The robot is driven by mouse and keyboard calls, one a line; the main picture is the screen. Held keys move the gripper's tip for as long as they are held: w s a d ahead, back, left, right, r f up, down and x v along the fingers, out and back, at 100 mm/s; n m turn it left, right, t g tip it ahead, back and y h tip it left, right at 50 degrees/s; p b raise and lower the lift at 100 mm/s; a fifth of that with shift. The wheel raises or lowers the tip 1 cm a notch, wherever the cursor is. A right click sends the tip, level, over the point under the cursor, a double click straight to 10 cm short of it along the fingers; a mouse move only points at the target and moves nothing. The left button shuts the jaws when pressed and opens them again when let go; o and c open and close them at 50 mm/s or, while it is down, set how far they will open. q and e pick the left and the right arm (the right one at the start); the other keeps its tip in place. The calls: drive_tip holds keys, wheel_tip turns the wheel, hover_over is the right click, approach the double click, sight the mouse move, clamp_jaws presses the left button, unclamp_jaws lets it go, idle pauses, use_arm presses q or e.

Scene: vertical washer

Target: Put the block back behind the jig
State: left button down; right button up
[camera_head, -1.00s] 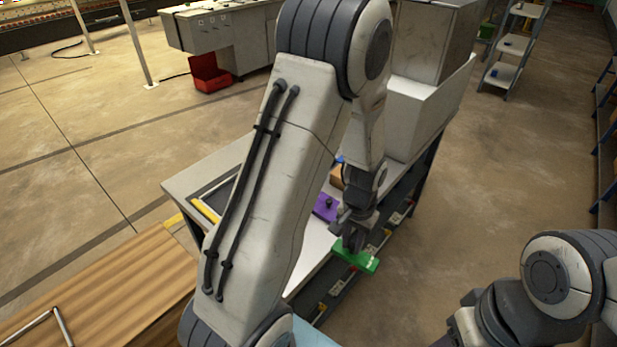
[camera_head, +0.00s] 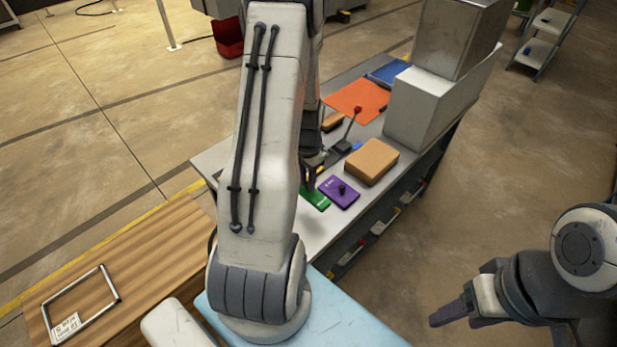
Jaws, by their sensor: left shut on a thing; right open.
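A flat green block (camera_head: 316,200) is in my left gripper (camera_head: 310,178), at or just above the white table top. I cannot tell whether it touches the surface. The block is just left of a purple plate with a dark knob (camera_head: 340,192), which may be the jig. My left arm hides part of the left gripper and the area behind it. My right gripper (camera_head: 452,318) is open and empty, low at the right, away from the table.
A tan box (camera_head: 372,161) stands behind the purple plate. A large white box (camera_head: 425,110) stands at the table's right. A wooden surface (camera_head: 120,260) is at left.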

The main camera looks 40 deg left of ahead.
use_arm(q)
drive_tip(key=shift+f+b, duration=3.7)
drive_tip(key=shift+f, duration=1.1)
drive_tip(key=shift+s+f, duration=0.15)
drive_tip(key=shift+s, duration=0.05)
drive_tip(key=c, duration=0.6)
unclamp_jaws()
drive_tip(key=shift+d+r+p, duration=0.1)
drive_tip(key=shift+r+p, duration=3.3)
drive_tip(key=shift+r, duration=0.65)
